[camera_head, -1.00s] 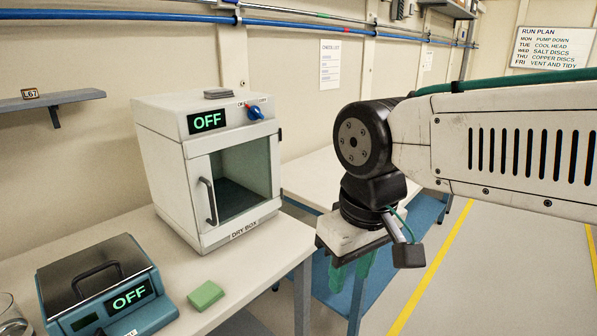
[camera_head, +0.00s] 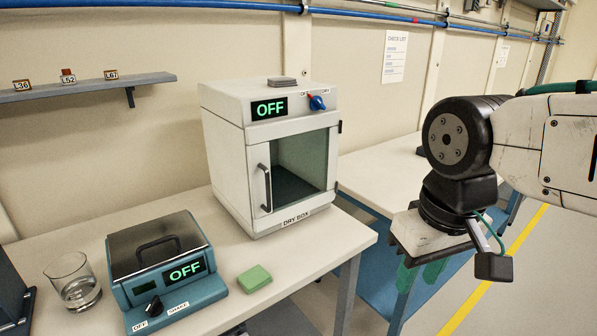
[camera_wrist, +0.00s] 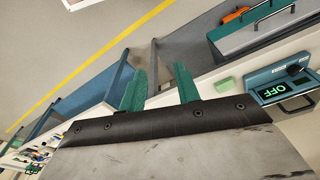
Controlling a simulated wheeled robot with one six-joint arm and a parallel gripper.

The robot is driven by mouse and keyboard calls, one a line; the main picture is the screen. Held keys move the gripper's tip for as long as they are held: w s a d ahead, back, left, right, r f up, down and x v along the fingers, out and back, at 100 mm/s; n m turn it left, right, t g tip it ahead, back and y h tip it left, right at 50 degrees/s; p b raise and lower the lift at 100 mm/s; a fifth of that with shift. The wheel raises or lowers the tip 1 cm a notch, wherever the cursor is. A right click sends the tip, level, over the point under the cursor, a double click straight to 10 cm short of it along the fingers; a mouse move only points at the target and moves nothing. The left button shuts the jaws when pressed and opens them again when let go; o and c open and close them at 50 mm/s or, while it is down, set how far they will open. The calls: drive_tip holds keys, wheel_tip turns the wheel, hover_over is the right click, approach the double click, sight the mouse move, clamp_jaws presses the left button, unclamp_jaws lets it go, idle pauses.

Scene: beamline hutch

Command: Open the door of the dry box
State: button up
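The dry box (camera_head: 226,165) is a white cabinet standing on the bench, with a green OFF display and a blue and red knob on its top front. Its glass-paned door (camera_head: 300,165) is shut, and a dark vertical handle (camera_head: 265,187) is on the door's left side. My gripper (camera_head: 418,272) points down to the right of the dry box, apart from it. In the wrist view, my gripper's two green fingers (camera_wrist: 160,92) are spread apart with nothing between them. The dry box does not clearly show in the wrist view.
A teal shaker (camera_head: 160,268) with an OFF display, a glass beaker (camera_head: 73,282) and a green sponge-like block (camera_head: 254,279) stand on the bench left of and before the dry box. A shelf (camera_head: 80,90) with small labelled items is on the wall. Floor is clear at right.

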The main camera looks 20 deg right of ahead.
drive_tip(key=n+t+y, duration=0.2)
drive_tip(key=n, duration=0.4)
hover_over(267, 208)
drive_tip(key=f, duration=0.5)
drive_tip(key=shift+w+d, duration=0.1)
drive_tip(key=shift+w, duration=0.3)
drive_tip(key=shift+r, duration=0.1)
clamp_jaws()
